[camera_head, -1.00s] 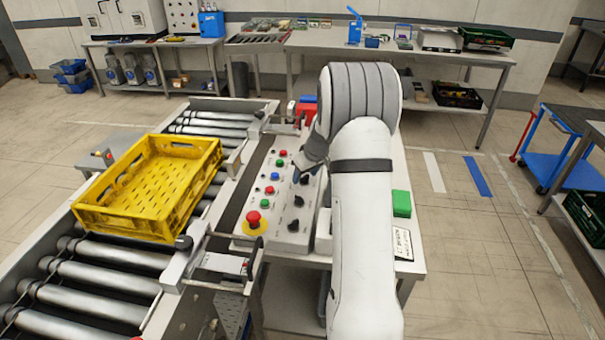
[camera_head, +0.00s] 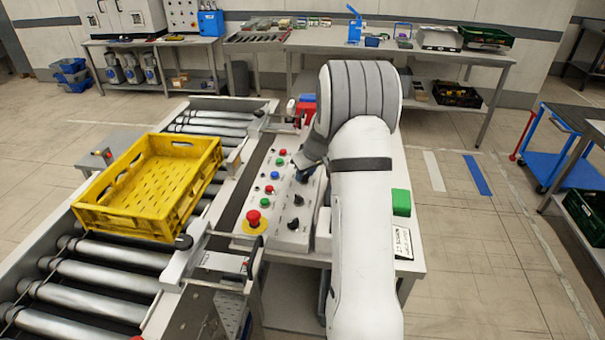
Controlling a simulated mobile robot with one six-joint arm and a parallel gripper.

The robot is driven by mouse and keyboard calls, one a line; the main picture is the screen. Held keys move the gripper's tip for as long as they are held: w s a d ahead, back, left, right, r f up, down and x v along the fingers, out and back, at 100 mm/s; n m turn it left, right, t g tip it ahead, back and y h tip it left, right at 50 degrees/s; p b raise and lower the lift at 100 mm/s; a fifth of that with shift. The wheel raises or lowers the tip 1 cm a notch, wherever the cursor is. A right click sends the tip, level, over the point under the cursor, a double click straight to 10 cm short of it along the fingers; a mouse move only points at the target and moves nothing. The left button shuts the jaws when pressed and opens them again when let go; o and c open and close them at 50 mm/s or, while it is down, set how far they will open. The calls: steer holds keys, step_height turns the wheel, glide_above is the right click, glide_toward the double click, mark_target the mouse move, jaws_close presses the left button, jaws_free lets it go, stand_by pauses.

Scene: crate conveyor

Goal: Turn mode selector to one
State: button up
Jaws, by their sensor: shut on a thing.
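The control panel (camera_head: 270,238) is a sloped light-grey box beside the conveyor. It has red, green and blue buttons on its left side and black rotary selector knobs on its right side. Two knobs show clear of my gripper, a middle one (camera_head: 298,200) and a near one (camera_head: 293,224). My gripper (camera_head: 306,174) is low at the panel's far right, shut on a selector knob that its dark fingers mostly hide. The labels are too small to read, so I cannot tell the knob's setting.
A red emergency-stop button (camera_head: 253,217) on a yellow base sits at the panel's near left. A yellow crate (camera_head: 150,232) rests on the roller conveyor (camera_head: 110,283). A green block (camera_head: 401,202) lies right of my arm.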

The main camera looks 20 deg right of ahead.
steer(key=shift+a, duration=0.1)
steer(key=m, duration=0.2)
steer(key=m+h, duration=0.1)
steer(key=m, duration=0.1)
steer(key=shift+a+h, duration=0.15)
steer(key=shift+h, duration=0.15)
steer(key=m+b, duration=0.1)
steer(key=m+h+b, duration=0.1)
steer(key=m, duration=0.1)
steer(key=shift+w+a+f+g, duration=0.1)
steer(key=shift+f+g, duration=0.2)
steer(key=m+h+b, duration=0.1)
steer(key=m+b, duration=0.1)
steer(key=b, duration=0.1)
steer(key=m+g+b, duration=0.1)
steer(key=m+b, duration=0.2)
steer(key=shift+w+a+h, duration=0.15)
steer(key=shift+h, duration=0.25)
steer(key=m+g+b, duration=0.1)
steer(key=m+b, duration=0.1)
steer(key=shift+a+r+m, duration=0.1)
steer(key=shift+m, duration=0.2)
steer(key=shift+w+r+m+g+h+b, duration=0.15)
steer(key=shift+m+g+b, duration=0.1)
steer(key=shift+m+b, duration=0.35)
steer(key=shift+r+m+g+h+b, duration=0.15)
steer(key=shift+m+g+b, duration=0.1)
steer(key=shift+m, duration=0.55)
steer(key=shift+f, duration=0.1)
